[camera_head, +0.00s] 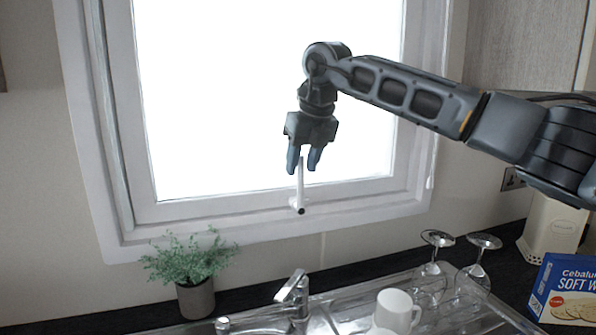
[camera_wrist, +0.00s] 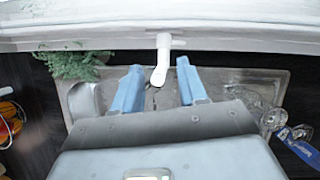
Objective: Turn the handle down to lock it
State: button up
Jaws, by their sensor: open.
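The white window handle (camera_head: 300,187) is on the lower rail of the window frame (camera_head: 240,206) and points upward in the head view. My gripper (camera_head: 304,162) is above the rail, pointing down, with its two blue fingers apart on either side of the handle's upper end. In the wrist view the handle (camera_wrist: 161,62) shows between the open fingers of my gripper (camera_wrist: 158,88), with a gap to each side. I cannot tell whether a finger touches it.
Below the window are a potted plant (camera_head: 196,297), a tap (camera_head: 294,290), a white mug (camera_head: 396,310) and upturned glasses (camera_head: 473,272) by the sink. A blue box (camera_head: 566,290) stands at right. The space just left of my gripper is clear.

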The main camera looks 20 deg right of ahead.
aim_at(299, 175)
jog(key=shift+p+x, duration=0.3)
jog(key=shift+x, duration=1.4)
grip_shut()
